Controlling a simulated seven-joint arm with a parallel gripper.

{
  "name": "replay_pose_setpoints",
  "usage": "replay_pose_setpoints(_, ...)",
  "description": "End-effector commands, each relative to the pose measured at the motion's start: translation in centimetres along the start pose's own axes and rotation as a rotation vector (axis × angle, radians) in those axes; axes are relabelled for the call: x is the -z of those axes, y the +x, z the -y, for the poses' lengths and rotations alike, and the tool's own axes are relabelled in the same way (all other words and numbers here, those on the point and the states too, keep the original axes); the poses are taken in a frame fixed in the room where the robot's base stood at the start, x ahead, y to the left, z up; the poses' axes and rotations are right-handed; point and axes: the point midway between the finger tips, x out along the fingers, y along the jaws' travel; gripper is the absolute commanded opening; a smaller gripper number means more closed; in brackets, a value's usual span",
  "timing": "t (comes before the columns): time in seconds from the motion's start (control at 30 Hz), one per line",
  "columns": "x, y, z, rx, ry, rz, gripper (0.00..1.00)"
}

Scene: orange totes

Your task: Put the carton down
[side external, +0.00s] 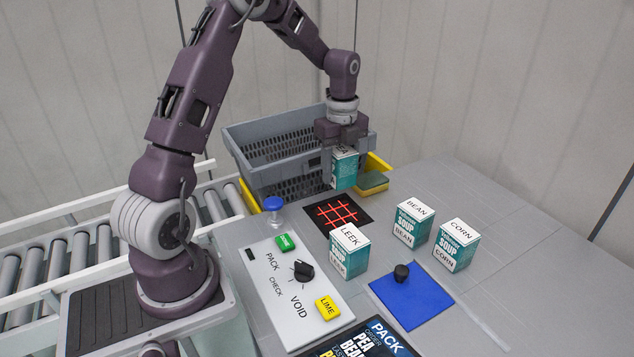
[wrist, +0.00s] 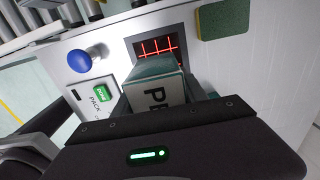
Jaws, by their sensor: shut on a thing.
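My gripper (side external: 343,146) is shut on a teal and white soup carton (side external: 344,170). In the side view it holds the carton above the table, beside the grey crate and behind the black pad with red grid lines (side external: 338,213). In the wrist view the carton (wrist: 157,86) sits between the fingers, its white top showing the start of a word, partly covered by my gripper (wrist: 165,100). The black pad also shows beyond the carton in the wrist view (wrist: 157,44).
A grey crate (side external: 250,128) stands at the back. LEEK (side external: 349,252), BEAN (side external: 413,222) and CORN (side external: 456,246) cartons stand on the table.

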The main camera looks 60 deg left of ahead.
Motion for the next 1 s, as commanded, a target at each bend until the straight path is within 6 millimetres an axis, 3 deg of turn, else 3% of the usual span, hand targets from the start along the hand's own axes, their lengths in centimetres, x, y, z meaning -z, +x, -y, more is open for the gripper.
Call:
replay_pose_setpoints(0.17,0.0,-2.9,0.1,0.004,-0.001,0.001,0.0)
replay_pose_setpoints(0.37,-3.2,-2.6,0.1,0.0,-0.211,0.001,0.0)
replay_pose_setpoints(0.57,-7.6,-2.2,-0.2,0.0,-0.505,0.002,0.0)
replay_pose_setpoints(1.0,-19.6,-2.3,-2.4,0.001,-1.268,0.003,0.0)
